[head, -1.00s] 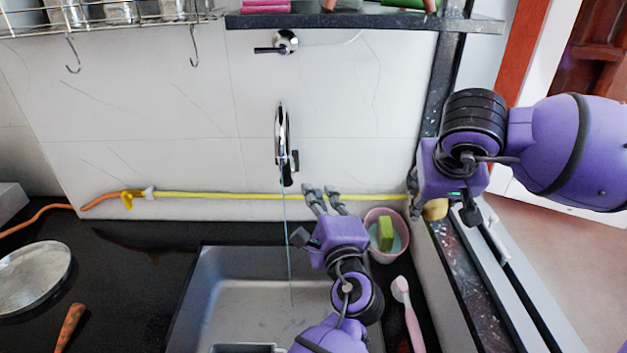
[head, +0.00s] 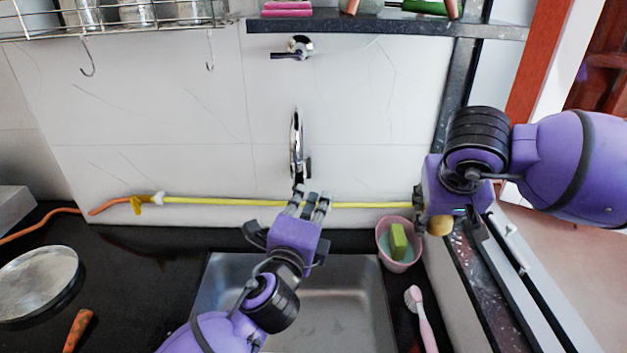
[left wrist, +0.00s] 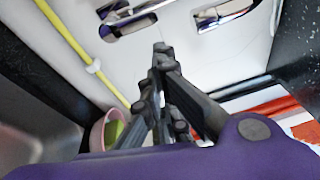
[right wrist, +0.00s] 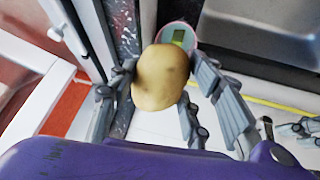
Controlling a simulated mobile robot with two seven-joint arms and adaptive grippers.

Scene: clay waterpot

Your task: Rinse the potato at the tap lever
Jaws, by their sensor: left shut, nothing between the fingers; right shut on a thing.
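The potato (head: 440,226) is held in my right gripper (head: 447,212), out to the right of the sink. In the right wrist view, the brown potato (right wrist: 161,78) sits between the fingers. The chrome tap (head: 296,140) is on the back wall above the sink, with its lever (head: 308,168) low on its right side. My left gripper (head: 311,196) is shut and empty, with its fingers just below the tap and lever; I cannot tell whether they touch. The left wrist view shows these fingers closed (left wrist: 160,50). No water stream shows now, though my left arm could hide it.
The sink (head: 340,300) lies below, partly behind my left arm. A pink bowl with a green sponge (head: 398,240) and a pink brush (head: 420,315) are right of it. A yellow hose (head: 230,201) runs along the wall. A metal plate (head: 38,282) lies left.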

